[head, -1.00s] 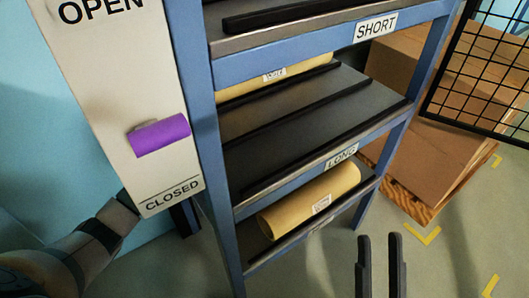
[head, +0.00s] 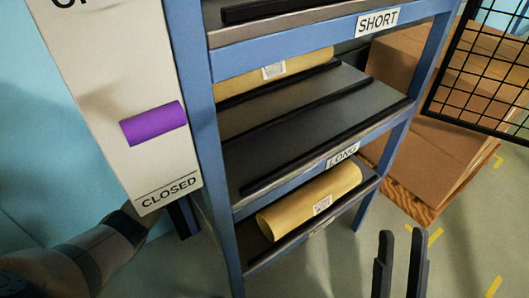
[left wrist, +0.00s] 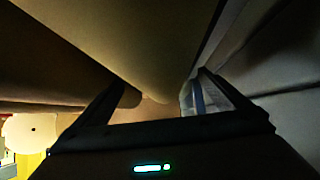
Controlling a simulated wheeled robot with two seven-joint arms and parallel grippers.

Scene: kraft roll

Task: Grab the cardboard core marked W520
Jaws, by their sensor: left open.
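One tan cardboard core (head: 307,205) lies on the low shelf below the LONG label, its small white tag too blurred to read. Another core (head: 240,82) lies at the back of the shelf above, partly hidden by the blue beam; its tag is also unreadable. I cannot tell which is W520. My left gripper is out of sight in the head view, its arm running behind the white panel. In the left wrist view the left gripper (left wrist: 158,97) is open, with a tan rounded surface (left wrist: 150,45) close ahead of and above its fingers. My right gripper (head: 402,236) is open and empty, low at right.
A white panel (head: 110,70) with a purple cylinder (head: 153,123) and a CLOSED mark stands left of the blue rack. Black rails (head: 310,155) run along the shelves. Cardboard boxes (head: 430,150) on a pallet and a black wire mesh (head: 485,75) are at right.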

